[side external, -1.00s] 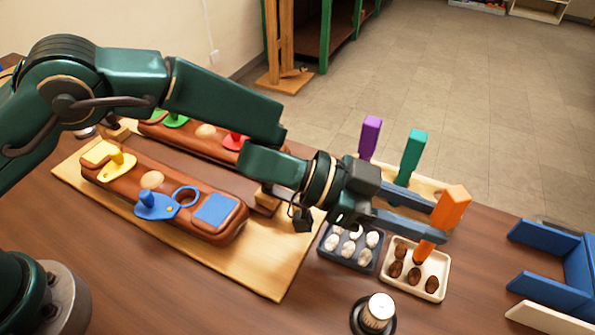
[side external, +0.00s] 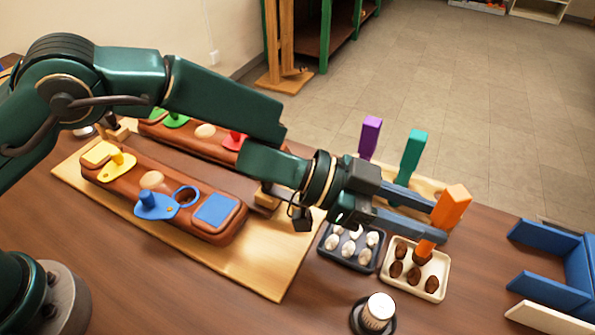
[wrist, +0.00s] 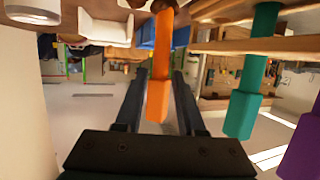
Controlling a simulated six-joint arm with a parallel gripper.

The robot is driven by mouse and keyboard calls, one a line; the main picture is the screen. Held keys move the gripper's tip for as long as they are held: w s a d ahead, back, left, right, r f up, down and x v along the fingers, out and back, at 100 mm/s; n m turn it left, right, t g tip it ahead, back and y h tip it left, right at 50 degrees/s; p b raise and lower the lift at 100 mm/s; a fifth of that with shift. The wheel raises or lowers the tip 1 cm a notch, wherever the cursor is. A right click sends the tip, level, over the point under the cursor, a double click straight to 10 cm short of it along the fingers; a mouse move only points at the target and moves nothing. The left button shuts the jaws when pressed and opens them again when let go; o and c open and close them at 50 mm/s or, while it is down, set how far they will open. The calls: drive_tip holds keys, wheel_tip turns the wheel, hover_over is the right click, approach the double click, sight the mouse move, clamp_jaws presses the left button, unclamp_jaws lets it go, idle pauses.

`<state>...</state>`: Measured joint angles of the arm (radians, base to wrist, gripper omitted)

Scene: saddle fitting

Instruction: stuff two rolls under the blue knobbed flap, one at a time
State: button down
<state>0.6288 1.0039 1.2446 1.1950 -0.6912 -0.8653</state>
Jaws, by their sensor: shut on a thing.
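The blue knobbed flap (side external: 155,206) lies on the near brown saddle (side external: 120,182), left of a blue ring (side external: 186,196) and a blue square patch (side external: 215,210). My gripper (side external: 437,215) is shut on an orange-handled tool (side external: 452,205), which also shows between the fingers in the wrist view (wrist: 158,95). The tool's orange lower end is over the cream tray (side external: 446,266), with a brown roll at or under its tip; contact is unclear. Several brown rolls (side external: 414,275) lie in that tray. Several white rolls (side external: 347,247) lie in the dark tray (side external: 352,262).
Purple (side external: 370,138) and teal (side external: 411,157) tool handles stand upright behind the gripper. A white ribbed cylinder (side external: 378,311) stands on a black base in front. Blue panels (side external: 550,270) stand at right. A second brown saddle (side external: 205,146) lies behind the first.

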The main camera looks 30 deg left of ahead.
sight(461, 194)
drive_tip(key=shift+r, duration=3.3)
drive_tip(key=shift+s+f, duration=0.1)
drive_tip(key=shift+f, duration=0.05)
drive_tip(key=shift+s+a+f, duration=0.25)
drive_tip(key=shift+s+a, duration=0.05)
drive_tip(key=shift+a, duration=0.25)
drive_tip(key=shift+s+a+f, duration=0.25)
drive_tip(key=shift+a, duration=0.3)
drive_tip(key=w+a+r+n+t+y, duration=0.1)
drive_tip(key=w+a+r+n+t, duration=0.15)
drive_tip(key=a, duration=0.65)
drive_tip(key=w+a+r+n+t+y, duration=0.15)
drive_tip(key=a+r, duration=0.25)
drive_tip(key=a, duration=0.6)
drive_tip(key=s+a+r+n+t+y, duration=0.3)
drive_tip(key=a, duration=0.7)
drive_tip(key=s+a+r+n+t+y, duration=0.3)
drive_tip(key=a+n+y, duration=0.1)
drive_tip(key=a, duration=0.6)
drive_tip(key=shift+s, duration=0.15)
